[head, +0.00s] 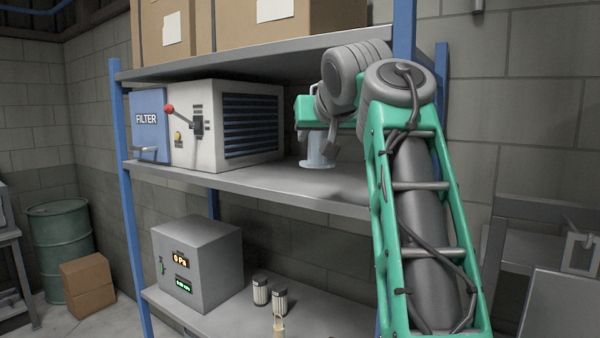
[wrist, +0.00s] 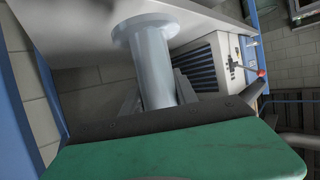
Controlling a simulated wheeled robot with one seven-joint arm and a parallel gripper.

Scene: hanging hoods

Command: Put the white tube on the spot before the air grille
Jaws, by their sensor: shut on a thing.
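The white tube (head: 319,147) is upright at the middle shelf, right of the white box, with its wide flange at the bottom. I cannot tell whether the flange touches the shelf or hangs just above it. The wrist view also shows the tube (wrist: 155,68), flange toward the top of the picture. My gripper (wrist: 158,90) is shut on the tube, one finger on each side; in the head view my wrist covers the tube's upper part. The air grille (head: 252,125) has dark slats on the box's right face and also shows in the wrist view (wrist: 198,70). I see no marked spot.
The white box (head: 190,125) has a red-knobbed lever and a blue FILTER panel (head: 150,120). The shelf (head: 250,181) is bare before the grille. Cardboard boxes (head: 240,25) stand on the shelf above. A blue post (head: 404,30) rises near my arm. Small canisters (head: 261,290) stand below.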

